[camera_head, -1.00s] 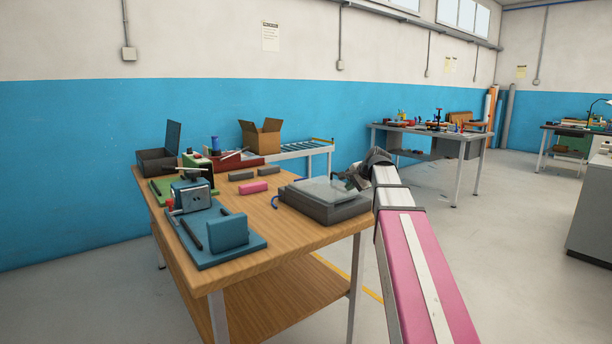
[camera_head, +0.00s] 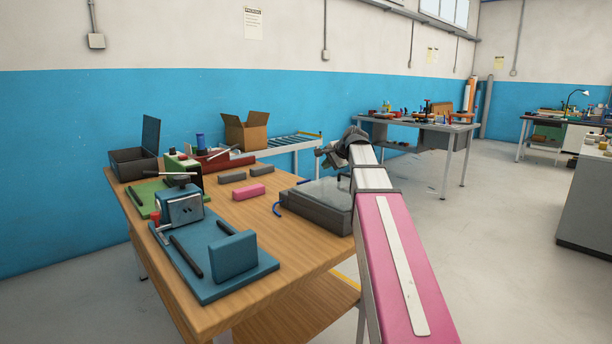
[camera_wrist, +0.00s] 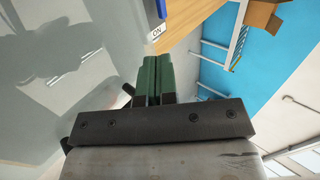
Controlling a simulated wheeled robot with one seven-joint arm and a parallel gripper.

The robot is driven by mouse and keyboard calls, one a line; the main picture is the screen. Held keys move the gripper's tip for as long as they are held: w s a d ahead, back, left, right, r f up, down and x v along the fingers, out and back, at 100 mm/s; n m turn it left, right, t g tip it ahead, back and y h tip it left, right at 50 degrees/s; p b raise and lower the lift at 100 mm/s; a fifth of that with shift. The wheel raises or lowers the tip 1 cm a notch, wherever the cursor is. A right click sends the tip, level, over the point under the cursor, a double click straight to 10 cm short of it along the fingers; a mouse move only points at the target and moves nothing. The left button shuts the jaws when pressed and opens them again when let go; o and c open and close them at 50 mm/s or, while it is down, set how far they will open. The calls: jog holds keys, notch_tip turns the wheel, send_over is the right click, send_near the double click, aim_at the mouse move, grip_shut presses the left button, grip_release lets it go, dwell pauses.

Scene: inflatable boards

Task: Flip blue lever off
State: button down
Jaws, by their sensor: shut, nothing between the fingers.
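The blue lever (camera_head: 277,209) shows as a thin bent blue piece at the left side of a dark grey box (camera_head: 318,217) with a glassy top, at the table's right end. In the wrist view, a blue piece (camera_wrist: 161,8) at the top edge, cut off by the frame, lies close to a white label reading "ON" (camera_wrist: 157,32). My gripper (camera_wrist: 158,58) shows green fingers pressed together, empty and apart from the blue piece. In the head view, my gripper (camera_head: 322,154) is above the back of the grey box, its fingertips unclear.
The wooden table (camera_head: 262,290) also holds a blue vise-like fixture (camera_head: 215,270), a pink block (camera_head: 249,192), grey blocks and an open dark box (camera_head: 132,163). A cardboard box (camera_head: 245,132) stands behind it. Open floor lies to the right.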

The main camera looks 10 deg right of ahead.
aim_at(310, 180)
jog(key=shift+w+a, duration=0.1)
jog(key=shift+w, duration=0.05)
jog(key=shift+w+a+f, duration=0.15)
jog(key=shift+w+f, duration=0.1)
jog(key=x, duration=0.9)
